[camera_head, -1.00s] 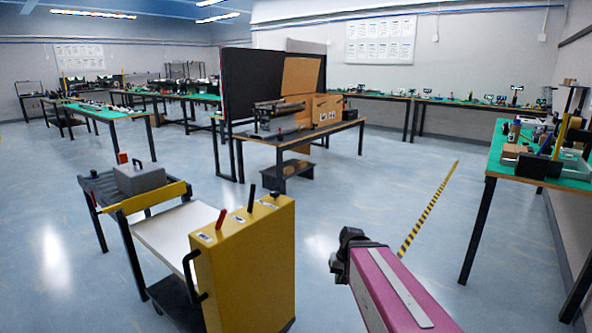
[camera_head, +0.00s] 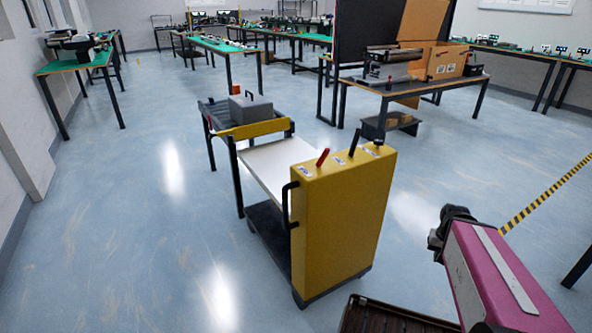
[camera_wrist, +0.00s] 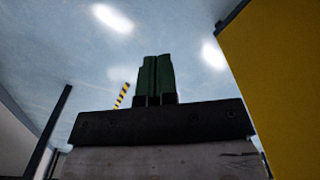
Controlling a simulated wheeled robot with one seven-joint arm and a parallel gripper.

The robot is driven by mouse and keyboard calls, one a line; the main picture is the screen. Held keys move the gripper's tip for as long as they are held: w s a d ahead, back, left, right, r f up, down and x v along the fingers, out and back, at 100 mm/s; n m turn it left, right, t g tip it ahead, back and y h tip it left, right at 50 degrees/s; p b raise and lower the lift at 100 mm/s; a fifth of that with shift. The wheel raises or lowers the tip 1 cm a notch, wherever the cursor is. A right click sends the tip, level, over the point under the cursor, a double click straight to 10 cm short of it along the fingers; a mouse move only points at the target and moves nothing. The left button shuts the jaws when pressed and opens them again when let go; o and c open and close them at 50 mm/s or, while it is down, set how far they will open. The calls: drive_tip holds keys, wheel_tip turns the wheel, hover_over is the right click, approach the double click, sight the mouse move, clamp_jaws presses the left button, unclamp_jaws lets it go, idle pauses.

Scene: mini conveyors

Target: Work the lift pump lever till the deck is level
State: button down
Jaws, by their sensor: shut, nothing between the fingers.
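A yellow lift cart stands mid-floor in the head view, with a tall yellow housing (camera_head: 345,220) and a white deck (camera_head: 280,165) behind it. A red lever (camera_head: 323,157), a black lever (camera_head: 354,142) and a small black knob (camera_head: 378,141) stand on the housing top. I cannot tell which is the pump lever. My gripper shows in the wrist view, its green fingers (camera_wrist: 156,62) shut and empty, with floor beyond. The yellow housing (camera_wrist: 275,75) fills that view's right side, apart from the fingers. In the head view my pink arm is right of the cart.
A roller stand (camera_head: 213,112) with a yellow bar (camera_head: 250,130) and a grey case (camera_head: 251,108) adjoins the deck's far end. A table with a cardboard box (camera_head: 440,60) stands behind. Striped tape (camera_head: 545,195) marks the floor at right. The floor left of the cart is clear.

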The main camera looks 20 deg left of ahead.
drive_tip(key=w+a+r+m+y, duration=0.2)
drive_tip(key=w+a+r+y, duration=0.8)
drive_tip(key=w+a, duration=0.3)
drive_tip(key=w+a+r+y, duration=0.2)
drive_tip(key=w+r+y, duration=0.1)
drive_tip(key=r, duration=0.3)
drive_tip(key=w+a+r+g+y, duration=0.1)
drive_tip(key=w+r+y, duration=0.1)
drive_tip(key=r, duration=0.4)
drive_tip(key=w+a+r+n+g+y, duration=0.1)
drive_tip(key=w+a+r+y, duration=0.1)
drive_tip(key=r+y, duration=0.3)
drive_tip(key=shift+w+a+r, duration=0.3)
drive_tip(key=shift+w+r, duration=0.5)
drive_tip(key=shift+r, duration=0.05)
drive_tip(key=shift+a, duration=0.1)
